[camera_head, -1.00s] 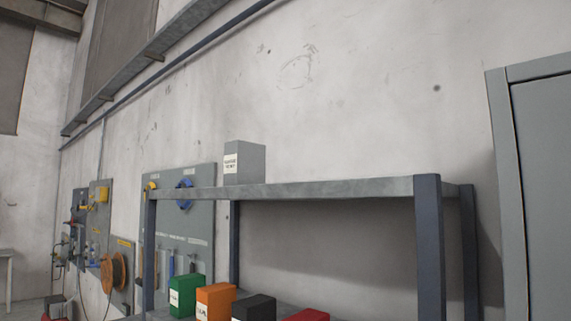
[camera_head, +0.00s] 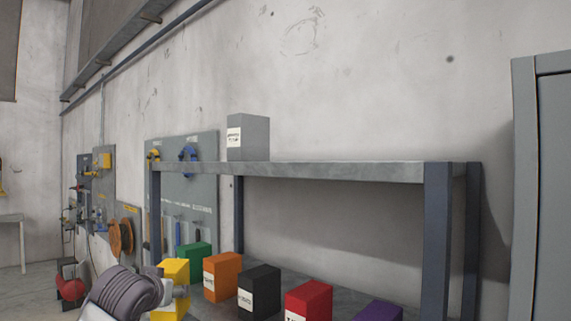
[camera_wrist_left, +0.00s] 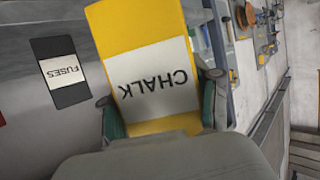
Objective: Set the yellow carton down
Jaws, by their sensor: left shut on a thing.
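The yellow carton (camera_wrist_left: 150,35) has a white label reading CHALK, which appears upside down in the left wrist view. My left gripper (camera_wrist_left: 160,108) is shut on it, with one finger on each side. In the head view the yellow carton (camera_head: 176,270) is at the lower left, in front of part of the green carton (camera_head: 197,258). My left arm partly covers it, and its base is hard to make out. I cannot tell whether it touches the shelf. My right gripper is not in view.
On the lower shelf (camera_head: 345,300) stand orange (camera_head: 222,276), black (camera_head: 260,290), red (camera_head: 308,301) and purple (camera_head: 378,311) cartons. The black one, labelled FUSES, also shows in the left wrist view (camera_wrist_left: 68,95). A grey carton (camera_head: 249,138) stands on the upper shelf (camera_head: 330,171). Shelf posts (camera_head: 437,240) frame the sides.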

